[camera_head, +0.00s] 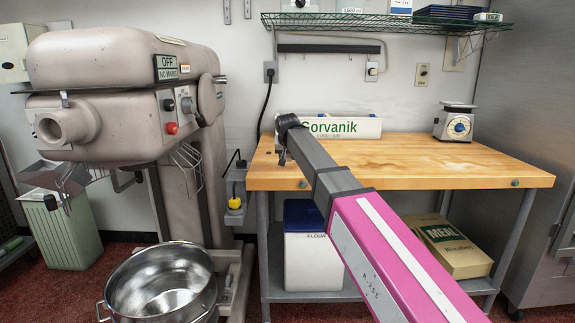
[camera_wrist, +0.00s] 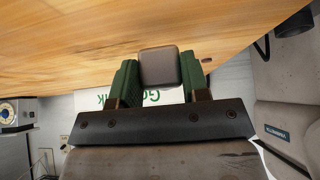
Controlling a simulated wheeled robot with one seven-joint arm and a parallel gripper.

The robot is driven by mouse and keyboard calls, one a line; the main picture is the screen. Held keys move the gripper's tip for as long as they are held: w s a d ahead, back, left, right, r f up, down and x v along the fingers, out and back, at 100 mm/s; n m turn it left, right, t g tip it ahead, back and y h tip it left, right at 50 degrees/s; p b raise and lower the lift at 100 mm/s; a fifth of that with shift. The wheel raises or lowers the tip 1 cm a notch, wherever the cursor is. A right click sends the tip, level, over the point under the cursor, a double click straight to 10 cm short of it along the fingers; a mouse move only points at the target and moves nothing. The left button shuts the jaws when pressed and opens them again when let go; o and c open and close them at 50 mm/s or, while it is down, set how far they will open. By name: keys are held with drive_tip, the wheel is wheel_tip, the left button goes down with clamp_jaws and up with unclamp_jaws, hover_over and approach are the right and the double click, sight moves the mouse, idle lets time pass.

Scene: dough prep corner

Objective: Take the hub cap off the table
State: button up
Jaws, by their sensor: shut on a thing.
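In the wrist view, my gripper (camera_wrist: 158,76) has its two green-padded fingers closed on a small grey-brown, rounded-square piece, which I take to be the hub cap (camera_wrist: 158,66). The piece sticks out past the fingertips. In the head view my gripper (camera_head: 286,140) is the dark end of my arm, over the left part of the wooden table (camera_head: 430,160). The cap cannot be told apart from the gripper there. The tabletop (camera_wrist: 80,50) fills the upper wrist view behind the cap. I cannot tell whether the cap touches it.
A white Corvanik box (camera_head: 350,128) lies at the table's back, close to my gripper. A scale (camera_head: 456,124) stands at the back right. A large mixer (camera_head: 120,95) and steel bowl (camera_head: 165,285) are left. A wire shelf (camera_head: 380,20) hangs above.

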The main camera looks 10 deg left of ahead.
drive_tip(key=shift+r, duration=0.1)
drive_tip(key=shift+r, duration=1.9)
